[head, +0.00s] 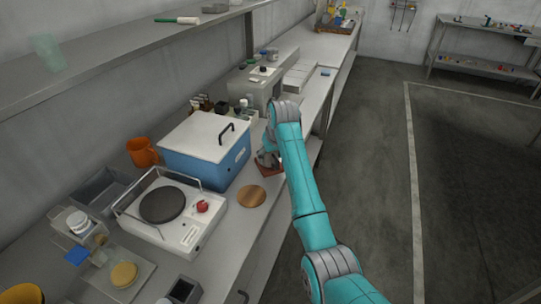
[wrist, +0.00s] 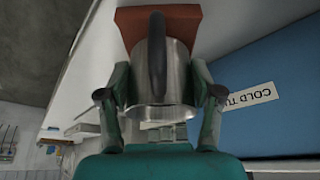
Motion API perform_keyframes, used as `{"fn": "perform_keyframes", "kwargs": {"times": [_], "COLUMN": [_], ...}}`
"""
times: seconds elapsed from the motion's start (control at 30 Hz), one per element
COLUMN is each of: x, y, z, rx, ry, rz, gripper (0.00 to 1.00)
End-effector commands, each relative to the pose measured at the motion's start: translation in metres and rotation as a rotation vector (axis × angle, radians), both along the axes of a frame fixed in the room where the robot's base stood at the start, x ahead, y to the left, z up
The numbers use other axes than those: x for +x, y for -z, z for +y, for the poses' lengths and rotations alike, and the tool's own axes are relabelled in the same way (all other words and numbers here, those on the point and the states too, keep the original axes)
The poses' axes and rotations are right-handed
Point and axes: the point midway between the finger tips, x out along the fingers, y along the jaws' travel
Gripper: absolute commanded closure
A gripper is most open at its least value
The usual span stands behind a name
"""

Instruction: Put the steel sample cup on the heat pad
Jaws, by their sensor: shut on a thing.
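The steel sample cup (wrist: 178,72) is between the two fingers of my gripper (wrist: 160,80) in the wrist view, with its dark handle facing the camera. My gripper is shut on it. A brick-red square pad (wrist: 130,22) shows just beyond the cup; I cannot tell whether the cup touches it. In the head view my gripper (head: 268,158) is over this red pad (head: 270,172), beside the blue box, and the cup is mostly hidden. A white hotplate (head: 190,238) with a dark round plate (head: 162,204) stands nearer. No label shows which is the heat pad.
The blue cold box (head: 205,150) with a white lid stands close left of my gripper. A round wooden mat (head: 251,196) lies just in front of the red pad. An orange mug (head: 142,152) and grey bin (head: 103,190) stand behind the hotplate. A shelf (head: 130,50) runs above.

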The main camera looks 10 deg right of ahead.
Motion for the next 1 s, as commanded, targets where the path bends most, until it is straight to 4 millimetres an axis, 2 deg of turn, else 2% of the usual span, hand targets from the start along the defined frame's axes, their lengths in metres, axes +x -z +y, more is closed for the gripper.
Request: {"fn": "perform_keyframes", "kwargs": {"times": [0.17,0.2,0.27,0.67,0.87,1.0], "x": [0.000,0.000,0.000,0.000,-0.009,-0.020], "y": [0.002,0.002,0.002,-0.001,-0.024,-0.051], "z": [0.000,0.000,0.000,0.000,-0.002,-0.003], "rx": [0.000,0.000,0.000,0.000,0.000,0.000], "ry": [0.000,0.000,0.000,0.000,0.000,0.000], "rz": [0.000,0.001,0.001,-0.001,-0.003,-0.003], "gripper": [0.76,0.25,0.10,0.09,0.09,0.09]}}
